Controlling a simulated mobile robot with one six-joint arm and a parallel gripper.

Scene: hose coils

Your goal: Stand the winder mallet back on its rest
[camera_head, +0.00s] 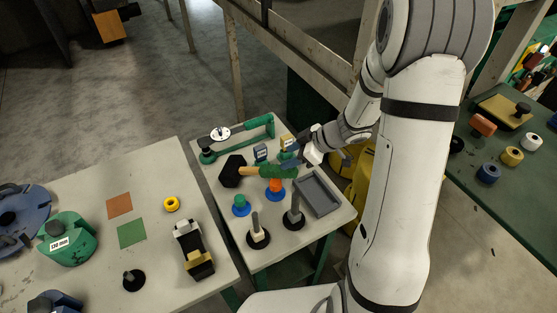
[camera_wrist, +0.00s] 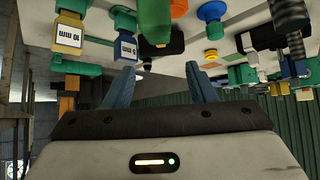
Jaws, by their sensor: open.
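The winder mallet lies on its side on the small middle table, with its black head (camera_head: 233,170) to the left, a short wooden neck and a green grip (camera_head: 280,172) to the right. In the wrist view a green grip-like part (camera_wrist: 155,22) shows beyond the fingers, partly cut off. My gripper (camera_head: 303,160) is near the grip's right end, beside it. Its two blue fingers (camera_wrist: 160,80) are apart with nothing between them. I cannot tell which fixture is the mallet's rest.
Labelled blocks (camera_head: 260,152) stand behind the grip, and an orange-topped knob (camera_head: 276,187) in front. Two posts (camera_head: 257,233) (camera_head: 295,209) and a grey tray (camera_head: 317,194) crowd the front right. A green winder arm (camera_head: 245,138) spans the back.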

